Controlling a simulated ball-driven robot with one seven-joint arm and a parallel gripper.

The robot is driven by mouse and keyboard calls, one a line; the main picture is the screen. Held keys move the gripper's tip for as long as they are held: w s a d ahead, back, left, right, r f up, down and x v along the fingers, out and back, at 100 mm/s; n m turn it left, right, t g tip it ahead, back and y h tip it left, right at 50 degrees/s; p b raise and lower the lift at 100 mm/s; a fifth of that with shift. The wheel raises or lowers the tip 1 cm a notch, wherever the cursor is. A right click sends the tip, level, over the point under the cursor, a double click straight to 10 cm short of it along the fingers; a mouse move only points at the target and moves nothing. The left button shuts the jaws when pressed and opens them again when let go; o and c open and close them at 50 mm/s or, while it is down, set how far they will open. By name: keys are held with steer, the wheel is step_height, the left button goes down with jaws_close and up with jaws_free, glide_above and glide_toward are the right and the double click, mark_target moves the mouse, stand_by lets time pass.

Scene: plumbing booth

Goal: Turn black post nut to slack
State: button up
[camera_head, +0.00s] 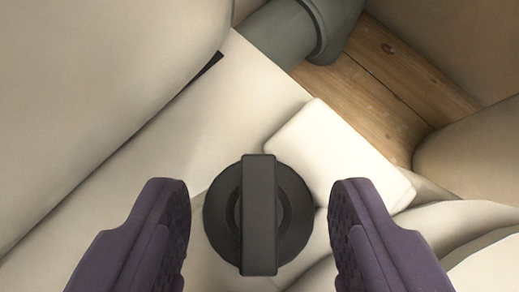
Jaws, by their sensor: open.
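The black post nut (259,215) is a round dark knob with a raised straight bar across its face. It sits at the lower middle of the head camera view, with the bar running up and down in the picture. My gripper (260,205) shows as two dark purple padded fingers, one on each side of the nut. The fingers are open, with a visible gap between each finger and the nut in the picture. I cannot tell how far the fingertips are from the nut in depth.
A cream rectangular block (338,153) lies just up and right of the nut. A grey-green pipe (283,32) runs at the top. Wooden boards (375,88) show at upper right. Large cream rounded surfaces (90,90) fill the left, and a tan rounded shape (475,150) stands at right.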

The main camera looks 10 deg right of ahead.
steer(key=shift+w+f, duration=0.35)
steer(key=shift+r, duration=0.1)
jaws_close()
